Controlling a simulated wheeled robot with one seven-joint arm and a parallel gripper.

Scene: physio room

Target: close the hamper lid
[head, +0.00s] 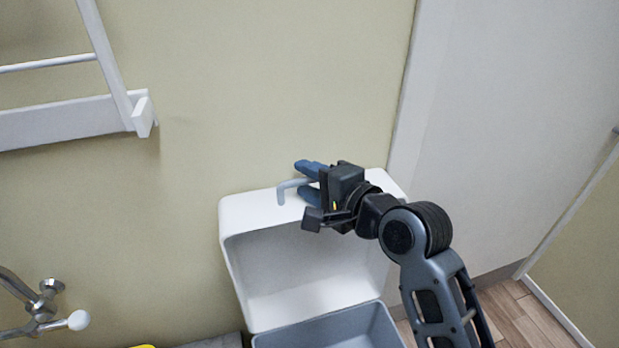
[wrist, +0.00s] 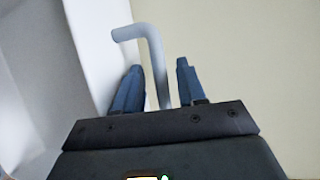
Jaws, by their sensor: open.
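The hamper is a grey-blue box (head: 330,330) with a white lid (head: 300,275) standing raised against the wall side. A light grey bent handle (head: 284,190) sticks out from the lid's upper edge. My gripper (head: 304,182) is at that upper edge, its two blue fingers on either side of the handle. In the wrist view the handle (wrist: 155,60) rises between the open fingers (wrist: 158,90) and bends left at its tip. The white lid (wrist: 95,35) fills the left of that view. I cannot tell whether a finger touches the handle.
A white rack (head: 70,120) is on the wall at the upper left. A metal tap (head: 42,305) shows at the lower left. A white panel (head: 500,120) stands to the right, with wooden floor (head: 525,320) below it.

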